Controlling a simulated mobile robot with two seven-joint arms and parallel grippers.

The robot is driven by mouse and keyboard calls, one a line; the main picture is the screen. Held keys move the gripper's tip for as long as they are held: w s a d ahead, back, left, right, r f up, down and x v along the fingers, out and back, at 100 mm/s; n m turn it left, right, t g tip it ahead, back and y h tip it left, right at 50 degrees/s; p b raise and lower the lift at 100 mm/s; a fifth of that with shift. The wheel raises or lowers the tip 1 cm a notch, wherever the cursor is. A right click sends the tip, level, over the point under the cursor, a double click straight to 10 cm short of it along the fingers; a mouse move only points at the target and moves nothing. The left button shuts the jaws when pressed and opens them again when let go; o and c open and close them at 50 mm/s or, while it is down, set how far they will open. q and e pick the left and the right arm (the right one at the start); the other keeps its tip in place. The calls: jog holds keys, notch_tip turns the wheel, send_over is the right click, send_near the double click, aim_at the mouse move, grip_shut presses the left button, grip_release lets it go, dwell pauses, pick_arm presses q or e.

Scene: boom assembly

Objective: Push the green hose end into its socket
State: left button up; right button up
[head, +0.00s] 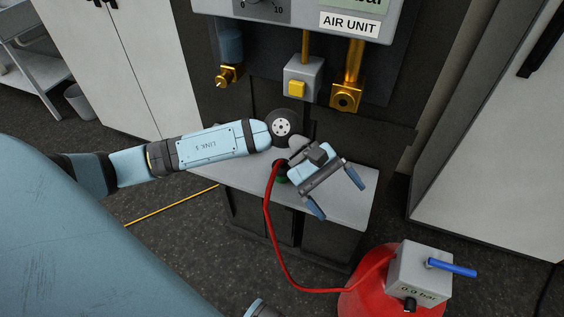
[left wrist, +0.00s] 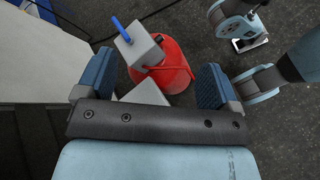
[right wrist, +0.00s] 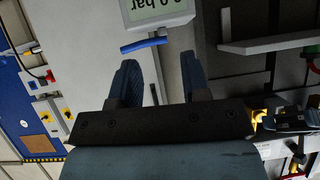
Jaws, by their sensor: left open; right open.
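The green hose end (head: 282,178) is on the grey shelf under the air unit, partly hidden behind my left wrist. A red hose (head: 268,215) runs from it down to the red tank (head: 378,284). A brass fitting with a round opening (head: 345,97) hangs under the air unit; I cannot tell for certain that it is the hose's socket. My left gripper (head: 336,194) is open and empty over the shelf's right part, to the right of the hose end. My right gripper (right wrist: 158,70) is open and empty, with a blue lever (right wrist: 145,45) beyond its fingers.
A grey gauge box (head: 420,270) with a blue lever tops the tank. A yellow button box (head: 301,80) and a second brass fitting (head: 226,76) hang under the unit. The shelf (head: 352,205) has bare room at right. A white cabinet (head: 495,150) stands at right.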

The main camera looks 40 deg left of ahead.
pick_arm(q)
jog(key=w+a+f+m+t+y+b, duration=0.1)
jog(key=w+a+f+m+y+b, duration=0.15)
jog(key=a+y, duration=0.2)
jog(key=w+a+f+m+t+y+b, duration=0.1)
jog(key=w+a+f+m+y, duration=0.15)
jog(key=a+m, duration=0.2)
jog(key=m+t+y+b, duration=0.1)
jog(key=m+y+b, duration=0.1)
jog(key=y, duration=0.3)
send_over(281, 162)
jog(key=shift+s+d+r, duration=0.35)
jog(key=shift+s, duration=0.05)
jog(key=shift+w+a+r, duration=0.15)
jog(key=shift+a+r, duration=0.05)
jog(key=shift+a, duration=0.2)
jog(key=shift+w+f, duration=0.15)
jog(key=shift+f, duration=1)
jog(key=shift+d+f, duration=0.1)
